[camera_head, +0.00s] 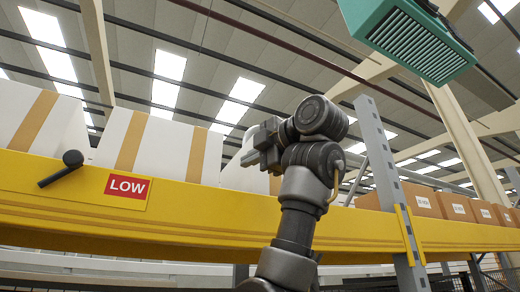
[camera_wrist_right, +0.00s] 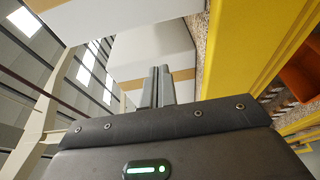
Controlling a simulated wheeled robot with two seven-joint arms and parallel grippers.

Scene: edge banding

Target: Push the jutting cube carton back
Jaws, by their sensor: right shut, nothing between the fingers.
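White cube cartons with tan tape bands stand in a row on a shelf behind a yellow beam: one at the left (camera_head: 88,130), one in the middle (camera_head: 198,150), and one partly hidden behind my right gripper (camera_head: 240,178). I cannot tell surely which one juts. My right gripper (camera_head: 247,158) is raised above the beam in front of the row, shut and empty. In the right wrist view its closed fingers (camera_wrist_right: 161,76) point at a white carton (camera_wrist_right: 150,42) with a tan band. I cannot tell whether they touch it. My left gripper is not in view.
The yellow beam (camera_head: 190,215) with a red LOW sign (camera_head: 128,188) runs across below the cartons. A dark knobbed bar (camera_head: 62,168) shows before it. A grey upright (camera_head: 385,180) stands right of my arm, with brown cartons (camera_head: 425,203) beyond. A teal vented box (camera_head: 415,40) hangs above.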

